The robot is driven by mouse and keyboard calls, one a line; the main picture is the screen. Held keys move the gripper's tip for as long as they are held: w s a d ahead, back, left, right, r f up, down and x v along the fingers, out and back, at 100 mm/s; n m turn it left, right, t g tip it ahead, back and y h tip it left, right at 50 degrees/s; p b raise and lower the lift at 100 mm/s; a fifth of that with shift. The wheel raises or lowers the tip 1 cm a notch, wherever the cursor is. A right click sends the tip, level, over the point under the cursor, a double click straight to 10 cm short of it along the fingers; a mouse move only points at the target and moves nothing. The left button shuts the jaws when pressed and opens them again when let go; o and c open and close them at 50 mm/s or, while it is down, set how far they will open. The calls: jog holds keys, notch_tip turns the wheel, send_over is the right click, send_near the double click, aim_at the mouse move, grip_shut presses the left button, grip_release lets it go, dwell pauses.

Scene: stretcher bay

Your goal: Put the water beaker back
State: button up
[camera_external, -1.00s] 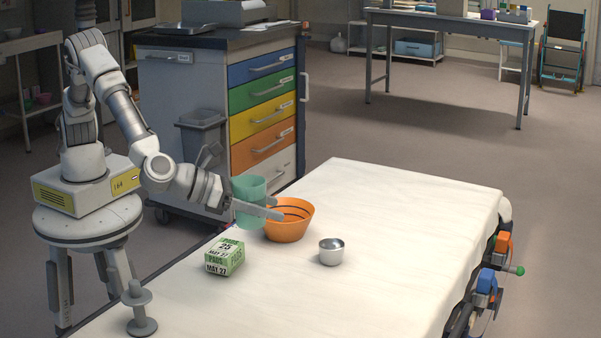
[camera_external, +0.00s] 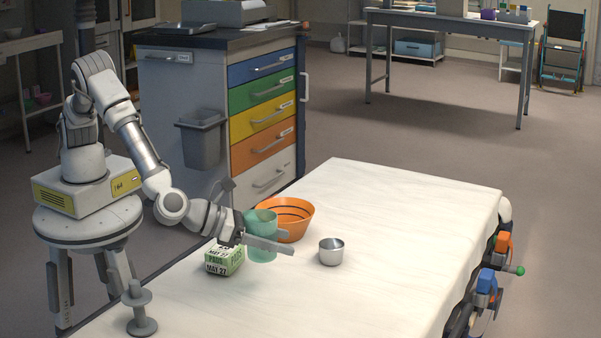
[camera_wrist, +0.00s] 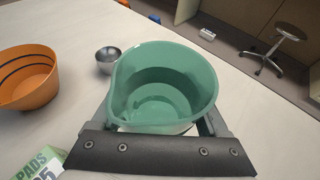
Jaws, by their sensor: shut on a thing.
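The water beaker (camera_external: 262,223) is a green, slightly see-through cup with a pouring lip. It is upright between the fingers of my gripper (camera_external: 268,242), which is shut on it. In the wrist view the beaker (camera_wrist: 163,85) is seen from above, with my gripper's fingers (camera_wrist: 160,125) on both sides. Its base is low, at or just above the white stretcher top (camera_external: 390,215); I cannot tell if it touches. It stands in front of the orange bowl and right of the pads box.
The orange bowl (camera_external: 293,215) is just behind the beaker. A small metal cup (camera_external: 331,252) stands to the right. The green and white pads box (camera_external: 224,260) is close on the left. A grey stand (camera_external: 141,312) is at the near left. The right part of the stretcher is clear.

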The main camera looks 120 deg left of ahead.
jog(key=b, duration=0.2)
send_over(312, 282)
notch_tip(312, 282, down, 5)
jog(key=shift+f, duration=0.1)
jog(key=shift+f+b, duration=0.7)
jog(key=shift+f, duration=1.25)
jog(key=shift+f, duration=0.25)
jog(key=o, duration=1.4)
jog(key=shift+r, duration=0.1)
